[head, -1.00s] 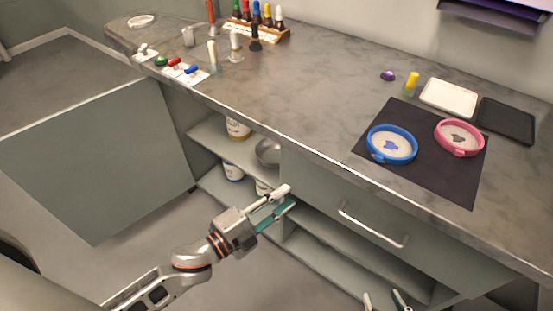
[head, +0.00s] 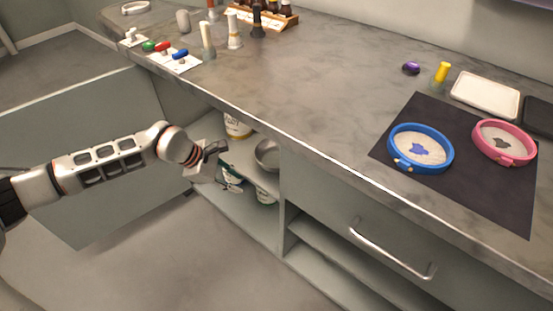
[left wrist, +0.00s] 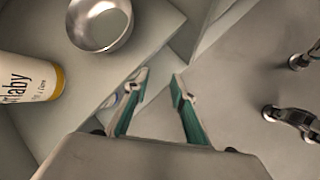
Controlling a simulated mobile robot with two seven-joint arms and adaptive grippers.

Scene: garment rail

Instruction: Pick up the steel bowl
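The steel bowl (head: 267,155) is a round, shiny grey bowl on the upper open shelf under the counter, partly shaded by the counter. In the left wrist view, the bowl (left wrist: 100,24) stands upright near the top, its hollow showing and its top edge cut off by the frame. My left gripper (head: 228,166) is at the shelf opening, to the left of the bowl and apart from it. In the left wrist view, its two green-padded fingers (left wrist: 158,82) are spread with nothing held between them. My right gripper is not in the head view.
A white tub with a yellow band (head: 237,126) stands left of the bowl; it also shows in the left wrist view (left wrist: 28,80). Other tubs (head: 231,176) stand on the lower shelf.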

